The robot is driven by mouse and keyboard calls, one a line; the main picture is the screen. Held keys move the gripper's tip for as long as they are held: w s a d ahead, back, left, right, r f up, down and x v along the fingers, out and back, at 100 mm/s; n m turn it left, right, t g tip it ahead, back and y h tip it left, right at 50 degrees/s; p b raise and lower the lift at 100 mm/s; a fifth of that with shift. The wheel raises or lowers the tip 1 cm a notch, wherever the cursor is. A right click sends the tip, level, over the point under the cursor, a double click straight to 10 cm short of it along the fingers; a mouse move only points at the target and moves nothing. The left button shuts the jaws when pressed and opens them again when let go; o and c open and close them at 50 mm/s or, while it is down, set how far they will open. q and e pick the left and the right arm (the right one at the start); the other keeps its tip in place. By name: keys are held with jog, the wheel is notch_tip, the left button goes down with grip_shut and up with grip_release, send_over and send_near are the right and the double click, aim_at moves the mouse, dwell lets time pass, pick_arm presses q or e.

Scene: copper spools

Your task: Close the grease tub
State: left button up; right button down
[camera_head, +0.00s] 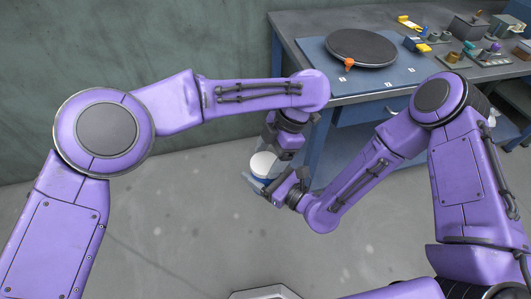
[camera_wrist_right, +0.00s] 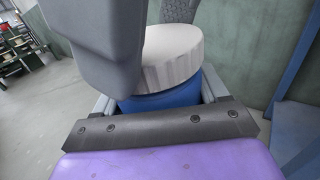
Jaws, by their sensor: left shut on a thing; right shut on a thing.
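The grease tub has a blue body (camera_wrist_right: 160,102) and a white ribbed lid (camera_wrist_right: 172,58). Both are held in the air in front of the workbench, and the white lid also shows in the head view (camera_head: 265,165). My right gripper (camera_head: 262,182) is shut on the blue body, its fingers on either side. My left gripper (camera_head: 272,153) comes from above and is shut on the lid; its grey fingers hide part of the lid in the right wrist view. The lid is directly over the body and looks slightly tilted. Whether it is fully seated is hard to tell.
The workbench (camera_head: 300,30) stands behind at the right. On its blue mat (camera_head: 325,62) is a dark round turntable (camera_head: 361,46) with an orange pointer (camera_head: 349,63). Several small parts and a dark box (camera_head: 468,27) are farther right. The floor below the grippers is clear.

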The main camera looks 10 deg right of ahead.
pick_arm(q)
jog(key=m, duration=0.1)
jog(key=m+t, duration=0.1)
jog(key=m, duration=0.2)
jog(key=shift+s+f+m+t, duration=0.2)
jog(key=shift+s+m+t, duration=0.1)
jog(key=shift+m+t, duration=0.1)
jog(key=m, duration=0.2)
jog(key=s+m+t, duration=0.1)
jog(key=m, duration=0.1)
jog(key=shift+f+m+h, duration=0.2)
jog(key=shift+m+h, duration=0.1)
jog(key=m, duration=0.1)
jog(key=m+t+h, duration=0.1)
jog(key=m, duration=0.1)
jog(key=shift+s+r+m+t, duration=0.15)
jog(key=shift+m+t, duration=0.15)
jog(key=shift+w+a+r+m, duration=0.2)
jog(key=shift+w+m, duration=0.05)
jog(key=shift+m, duration=0.25)
jog(key=o, duration=1)
jog(key=shift+w+r, duration=0.1)
jog(key=shift+r, duration=2.15)
